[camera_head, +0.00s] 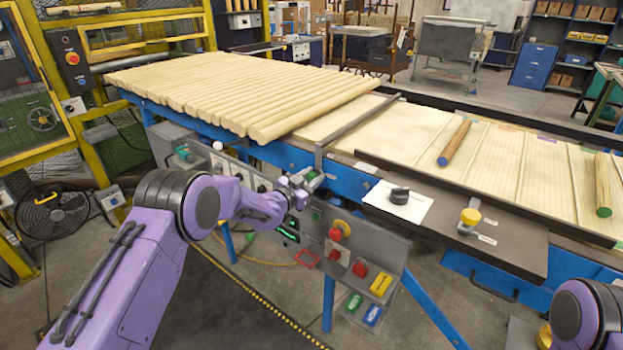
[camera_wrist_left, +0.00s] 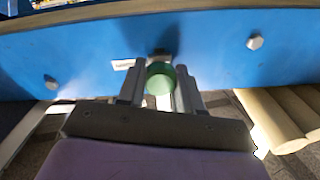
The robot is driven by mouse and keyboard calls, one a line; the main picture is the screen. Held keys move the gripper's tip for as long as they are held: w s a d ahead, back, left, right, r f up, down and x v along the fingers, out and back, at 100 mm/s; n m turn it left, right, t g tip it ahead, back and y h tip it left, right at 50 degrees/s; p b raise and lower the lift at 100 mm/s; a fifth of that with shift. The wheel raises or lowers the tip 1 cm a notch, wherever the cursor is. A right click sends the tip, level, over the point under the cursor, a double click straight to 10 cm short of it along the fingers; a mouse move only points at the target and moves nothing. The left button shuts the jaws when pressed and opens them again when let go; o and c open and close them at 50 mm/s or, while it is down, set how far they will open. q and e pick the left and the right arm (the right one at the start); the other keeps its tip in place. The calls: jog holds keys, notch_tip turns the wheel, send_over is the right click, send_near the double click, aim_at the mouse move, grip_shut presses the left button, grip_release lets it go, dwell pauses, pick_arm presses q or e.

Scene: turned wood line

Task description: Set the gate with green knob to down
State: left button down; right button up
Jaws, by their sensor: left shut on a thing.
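The green knob (camera_head: 311,176) sits at the near side of the blue line frame, just below the near end of a dark gate bar (camera_head: 352,122). The bar crosses the line in front of the rods; I cannot tell whether it is raised or lowered. My left gripper (camera_head: 303,184) is shut on the green knob. In the left wrist view the knob (camera_wrist_left: 160,79) lies between the two fingers (camera_wrist_left: 160,88), against the blue frame (camera_wrist_left: 215,45). Only purple and dark links of my right arm show at bottom right; its gripper is out of view.
Many pale rods (camera_head: 240,88) lie side by side left of the bar. Right of it, a blue-ended rod (camera_head: 455,142) and a green-ended rod (camera_head: 603,185) lie on the pale bed. A control panel (camera_head: 375,262) hangs below.

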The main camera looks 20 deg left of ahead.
pick_arm(q)
jog(key=c, duration=0.8)
grip_release()
jog(key=shift+f, duration=0.25)
jog(key=shift+o, duration=0.2)
jog(key=b+v, duration=0.2)
jog(key=v, duration=0.8)
jog(key=shift+s, duration=0.25)
jog(key=shift+r, duration=0.1)
jog(key=s+a+f+n+g+y, duration=0.2)
jog(key=s+f+n+g+y, duration=0.3)
jog(key=s+f, duration=0.55)
jog(key=s+a+f+n+g+y, duration=0.1)
jog(key=s+a+f+n+y, duration=0.15)
jog(key=s+f+n, duration=0.6)
jog(key=s+f+g+y, duration=0.1)
jog(key=s+f+g, duration=0.3)
jog(key=s, duration=0.9)
jog(key=s+f+g+y, duration=0.1)
jog(key=s+f+g, duration=0.2)
jog(key=s+f, duration=0.4)
jog(key=s, duration=0.6)
jog(key=shift+s+d+g, duration=0.15)
jog(key=shift+s+g, duration=0.1)
jog(key=shift+g, duration=0.15)
